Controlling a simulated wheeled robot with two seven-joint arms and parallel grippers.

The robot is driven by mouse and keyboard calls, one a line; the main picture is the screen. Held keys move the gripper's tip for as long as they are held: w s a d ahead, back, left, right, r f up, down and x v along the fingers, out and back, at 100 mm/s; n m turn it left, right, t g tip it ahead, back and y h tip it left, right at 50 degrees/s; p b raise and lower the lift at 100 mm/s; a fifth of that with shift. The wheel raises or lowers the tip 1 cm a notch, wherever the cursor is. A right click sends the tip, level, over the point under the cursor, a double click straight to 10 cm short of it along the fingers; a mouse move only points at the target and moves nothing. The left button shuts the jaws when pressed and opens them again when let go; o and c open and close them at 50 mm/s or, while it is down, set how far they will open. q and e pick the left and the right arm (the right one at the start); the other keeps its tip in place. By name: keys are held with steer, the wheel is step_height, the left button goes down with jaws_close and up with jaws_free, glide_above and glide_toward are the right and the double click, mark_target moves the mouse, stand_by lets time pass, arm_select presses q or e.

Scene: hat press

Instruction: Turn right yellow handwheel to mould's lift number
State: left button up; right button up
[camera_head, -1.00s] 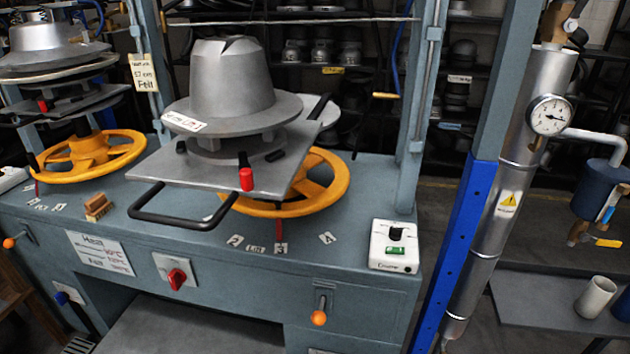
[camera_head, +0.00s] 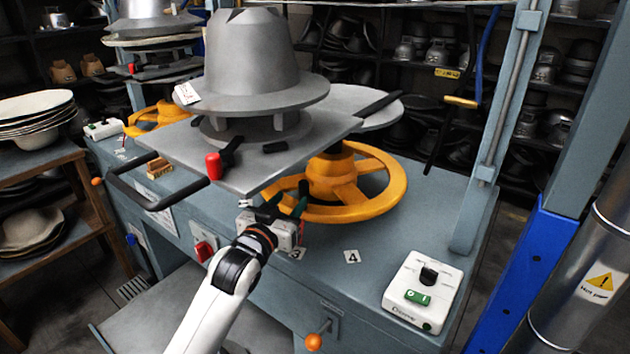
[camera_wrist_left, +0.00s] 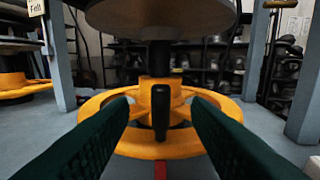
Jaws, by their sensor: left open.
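The right yellow handwheel (camera_head: 385,190) lies flat on the press bench under the mould's plate, which hides part of it. The grey hat mould (camera_head: 255,60) stands on that plate and bears a small white tag (camera_head: 187,94), too small to read. My left gripper (camera_head: 290,200) is at the wheel's near left rim. In the left wrist view, its two green fingers (camera_wrist_left: 160,125) are open, with the handwheel (camera_wrist_left: 155,92) ahead between them. A dark upright knob stands at the wheel's near side. Number labels 3 and 4 (camera_head: 352,256) lie on the bench before the wheel. My right gripper is not in view.
The metal plate (camera_head: 190,140) with its black handle overhangs the wheel close above my gripper. A white control box (camera_head: 423,290) sits on the bench at right. A blue post (camera_head: 525,270) and a silver pipe stand further right. Another yellow handwheel (camera_head: 155,115) is at the back left.

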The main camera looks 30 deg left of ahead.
mark_target(307, 181)
arm_select(q)
steer(key=w, duration=0.3)
steer(key=w+a, duration=0.1)
steer(key=w, duration=0.6)
steer(key=shift+a, duration=0.25)
steer(key=shift+s, duration=0.1)
jaws_close()
